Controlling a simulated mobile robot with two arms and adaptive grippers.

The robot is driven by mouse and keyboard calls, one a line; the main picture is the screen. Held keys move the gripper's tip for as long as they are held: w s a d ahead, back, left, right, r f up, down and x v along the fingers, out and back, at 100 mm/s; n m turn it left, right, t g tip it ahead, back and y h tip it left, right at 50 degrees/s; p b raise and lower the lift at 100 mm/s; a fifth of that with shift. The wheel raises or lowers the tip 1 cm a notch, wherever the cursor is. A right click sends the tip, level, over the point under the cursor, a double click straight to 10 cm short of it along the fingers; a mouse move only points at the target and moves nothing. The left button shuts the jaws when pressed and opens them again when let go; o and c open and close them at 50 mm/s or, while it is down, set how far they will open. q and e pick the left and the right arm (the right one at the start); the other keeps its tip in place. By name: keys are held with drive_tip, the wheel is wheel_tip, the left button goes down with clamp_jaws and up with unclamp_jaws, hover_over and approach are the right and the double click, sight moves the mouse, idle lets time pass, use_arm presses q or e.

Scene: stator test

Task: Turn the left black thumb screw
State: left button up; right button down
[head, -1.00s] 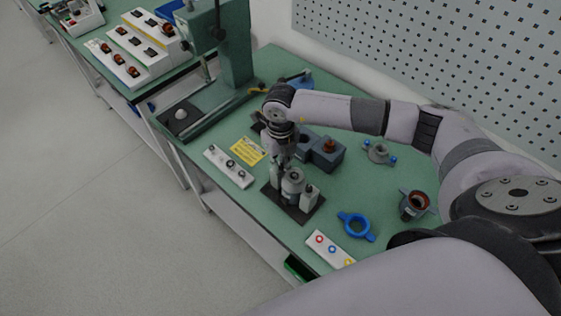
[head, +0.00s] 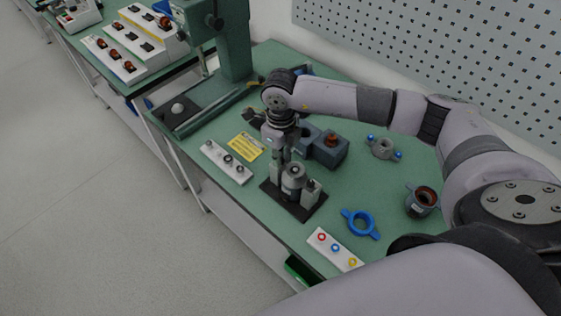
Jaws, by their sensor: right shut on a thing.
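The test fixture has a dark base plate (head: 307,215) on the green table, with a grey cylinder (head: 293,180) standing between two light grey posts. My right gripper (head: 282,158) points straight down over the left post (head: 275,173). It is shut at the top of that post, where the left black thumb screw sits. The screw itself is hidden by the fingers. The right post (head: 311,190) stands clear of the gripper. My left gripper is not in view.
A blue ring with handles (head: 361,223) and a white strip with coloured rings (head: 334,248) lie right of the fixture. Grey blocks (head: 328,150) stand behind. A green press (head: 233,40) stands back left.

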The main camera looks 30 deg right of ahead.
drive_tip(key=n+b, duration=0.6)
drive_tip(key=b, duration=0.1)
drive_tip(key=shift+f, duration=0.25)
drive_tip(key=shift+r+n+b, duration=0.15)
drive_tip(key=shift+n+b, duration=0.75)
drive_tip(key=shift+n, duration=0.1)
drive_tip(key=shift+r+n+b, duration=0.1)
drive_tip(key=shift+n+b, duration=0.75)
drive_tip(key=shift+n, duration=0.15)
drive_tip(key=c, duration=1.5)
unclamp_jaws()
drive_tip(key=shift+w, duration=0.1)
drive_tip(key=shift+c, duration=0.2)
drive_tip(key=shift+r, duration=4.05)
drive_tip(key=shift+a, duration=0.1)
